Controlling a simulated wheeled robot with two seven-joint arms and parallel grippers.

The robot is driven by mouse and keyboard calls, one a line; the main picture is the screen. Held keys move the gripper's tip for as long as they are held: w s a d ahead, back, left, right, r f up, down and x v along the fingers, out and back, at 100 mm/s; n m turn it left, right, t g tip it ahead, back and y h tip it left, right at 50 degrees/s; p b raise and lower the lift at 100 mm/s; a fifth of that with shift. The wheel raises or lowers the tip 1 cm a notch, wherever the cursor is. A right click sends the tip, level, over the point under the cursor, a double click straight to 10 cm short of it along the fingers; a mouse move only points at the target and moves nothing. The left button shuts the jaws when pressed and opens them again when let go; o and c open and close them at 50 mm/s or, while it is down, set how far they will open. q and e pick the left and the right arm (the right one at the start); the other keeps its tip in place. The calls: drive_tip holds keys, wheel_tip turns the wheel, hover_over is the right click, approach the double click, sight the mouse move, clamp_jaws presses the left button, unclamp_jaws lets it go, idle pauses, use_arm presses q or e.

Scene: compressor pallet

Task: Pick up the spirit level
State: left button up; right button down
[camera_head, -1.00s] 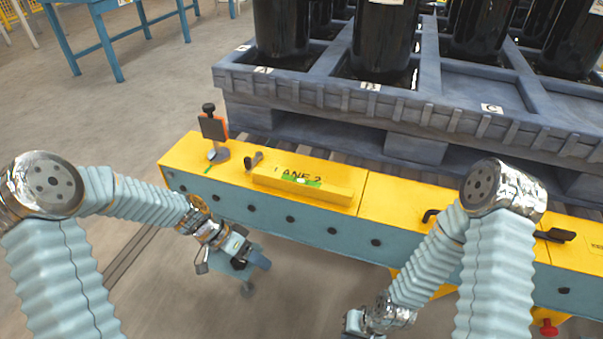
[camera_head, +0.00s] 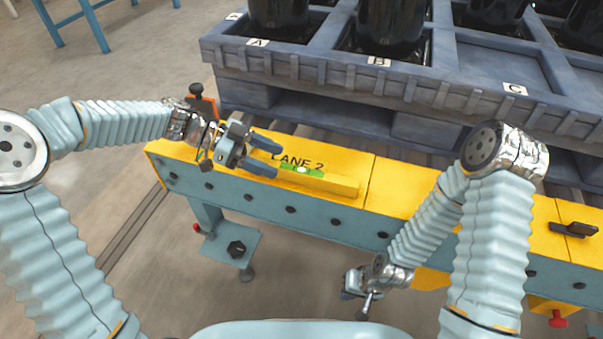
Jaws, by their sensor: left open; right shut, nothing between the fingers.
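The spirit level (camera_head: 338,185) is a yellow bar with a green vial in its middle. It lies lengthwise on the yellow top of the rail, beside the "LANE 2" lettering. My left gripper (camera_head: 276,160) is open above the level's left end, its dark fingers pointing right toward the vial. It hides part of that left end, and I cannot tell whether the fingers touch the bar. My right gripper (camera_head: 357,288) is shut and empty, low in front of the rail, partly seen.
A grey-blue pallet (camera_head: 300,88) with dark cylinders (camera_head: 388,28) stands behind the rail, its pockets labelled A, B and C. An orange-and-black clamp-like piece (camera_head: 203,103) rises behind my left wrist. A dark handle (camera_head: 574,229) lies on the rail at right.

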sight(300, 170)
use_arm(q)
drive_tip(key=x, duration=0.5)
drive_tip(key=shift+w+d+p, duration=0.1)
drive_tip(key=shift+d+p, duration=0.2)
drive_tip(key=shift+d, duration=0.15)
clamp_jaws()
